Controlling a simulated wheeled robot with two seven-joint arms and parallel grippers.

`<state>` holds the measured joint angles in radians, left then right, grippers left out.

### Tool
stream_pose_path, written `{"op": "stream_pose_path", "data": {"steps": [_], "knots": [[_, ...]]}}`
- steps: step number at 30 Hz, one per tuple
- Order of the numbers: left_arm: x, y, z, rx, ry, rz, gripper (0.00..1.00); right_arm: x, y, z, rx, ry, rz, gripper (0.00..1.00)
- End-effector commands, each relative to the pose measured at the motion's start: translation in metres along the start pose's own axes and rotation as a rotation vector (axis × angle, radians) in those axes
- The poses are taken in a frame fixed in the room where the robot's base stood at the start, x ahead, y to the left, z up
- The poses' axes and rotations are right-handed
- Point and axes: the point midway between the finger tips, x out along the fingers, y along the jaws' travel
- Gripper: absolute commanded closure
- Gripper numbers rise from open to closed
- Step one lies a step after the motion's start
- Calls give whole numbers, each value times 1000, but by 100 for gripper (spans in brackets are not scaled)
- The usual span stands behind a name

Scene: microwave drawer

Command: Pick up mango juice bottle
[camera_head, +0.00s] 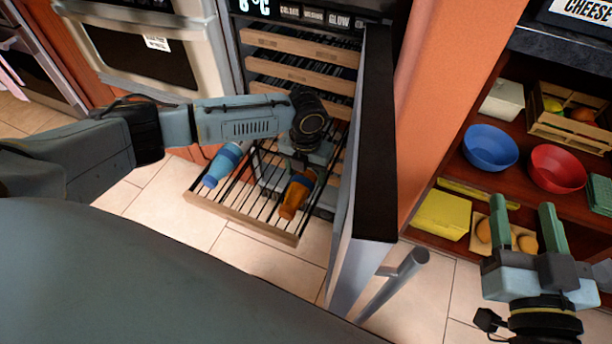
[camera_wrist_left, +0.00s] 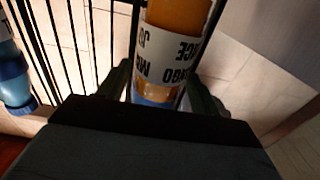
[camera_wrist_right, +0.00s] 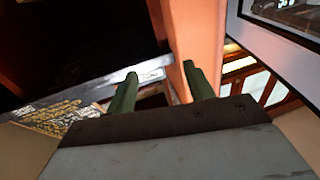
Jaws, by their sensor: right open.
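The mango juice bottle (camera_head: 297,195) is orange and lies on the pulled-out wire rack (camera_head: 262,238) of the drink cooler. In the left wrist view the bottle (camera_wrist_left: 166,50) has a white label with dark letters. My left gripper (camera_head: 308,160) is over the rack at the bottle's far end. Its fingers (camera_wrist_left: 160,92) flank the bottle closely; whether they press on it I cannot tell. My right gripper (camera_head: 522,228) is open and empty at the right, in front of the shelves. It also shows in the right wrist view (camera_wrist_right: 160,85).
A blue bottle (camera_head: 222,165) lies on the same rack to the left. The open cooler door (camera_head: 375,140) stands right of the rack. Shelves at right hold a blue bowl (camera_head: 490,147), a red bowl (camera_head: 557,168) and a wooden crate (camera_head: 570,128). Floor in front is clear.

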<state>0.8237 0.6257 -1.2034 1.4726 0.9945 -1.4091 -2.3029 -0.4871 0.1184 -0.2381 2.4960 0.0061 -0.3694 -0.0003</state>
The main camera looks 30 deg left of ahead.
Motion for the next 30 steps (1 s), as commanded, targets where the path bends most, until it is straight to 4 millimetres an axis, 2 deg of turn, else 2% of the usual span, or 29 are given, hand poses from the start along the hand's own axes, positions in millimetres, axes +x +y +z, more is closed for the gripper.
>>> {"op": "stream_pose_path", "data": {"steps": [1, 10, 22, 30], "knots": [[0, 0, 0, 0, 0, 0, 43, 0, 0, 0, 0, 0, 0, 47], [0, 0, 0, 0, 0, 0, 81, 0, 0, 0, 0, -1, 0, 47], [-4, 0, 1, 0, -2, -1, 81, 0, 0, 3, 0, -24, 0, 47], [-21, 0, 1, -1, -3, -1, 81, -7, 8, 34, -7, -223, 20, 47]]}}
